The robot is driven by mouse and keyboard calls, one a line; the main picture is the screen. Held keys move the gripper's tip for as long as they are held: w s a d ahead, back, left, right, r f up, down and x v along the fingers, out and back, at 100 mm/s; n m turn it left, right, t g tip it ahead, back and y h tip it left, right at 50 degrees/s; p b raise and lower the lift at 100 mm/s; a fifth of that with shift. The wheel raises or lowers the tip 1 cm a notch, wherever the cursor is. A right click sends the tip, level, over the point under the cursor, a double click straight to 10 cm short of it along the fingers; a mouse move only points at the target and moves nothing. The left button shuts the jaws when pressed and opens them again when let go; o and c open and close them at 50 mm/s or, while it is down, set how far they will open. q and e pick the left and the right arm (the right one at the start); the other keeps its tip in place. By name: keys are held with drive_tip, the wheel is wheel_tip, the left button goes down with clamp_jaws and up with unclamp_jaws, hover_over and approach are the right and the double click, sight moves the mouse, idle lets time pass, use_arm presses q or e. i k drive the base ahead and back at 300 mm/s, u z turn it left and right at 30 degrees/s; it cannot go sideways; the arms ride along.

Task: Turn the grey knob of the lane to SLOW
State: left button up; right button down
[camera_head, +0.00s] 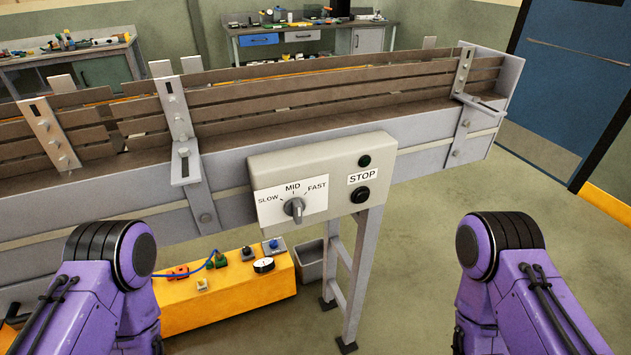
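The grey knob (295,208) sits on a white label plate on the front of a beige control box (325,155). The plate reads SLOW at left, MID at top and FAST at right. The knob's pointer looks close to MID; its exact angle is hard to tell at this size. The lane (330,110) is a conveyor with brown side boards, running behind and above the box. My two purple arms show at the lower left and lower right, well apart from the box. Neither gripper is in view.
A black button (360,195) marked STOP and a dark green lamp (364,161) are on the box's right part. Grey support legs (352,280) stand below it. Floor at right is clear.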

sight(294, 207)
drive_tip(key=u, duration=2.5)
drive_tip(key=k, duration=1.45)
drive_tip(key=z, duration=1.75)
drive_tip(key=i, duration=0.5)
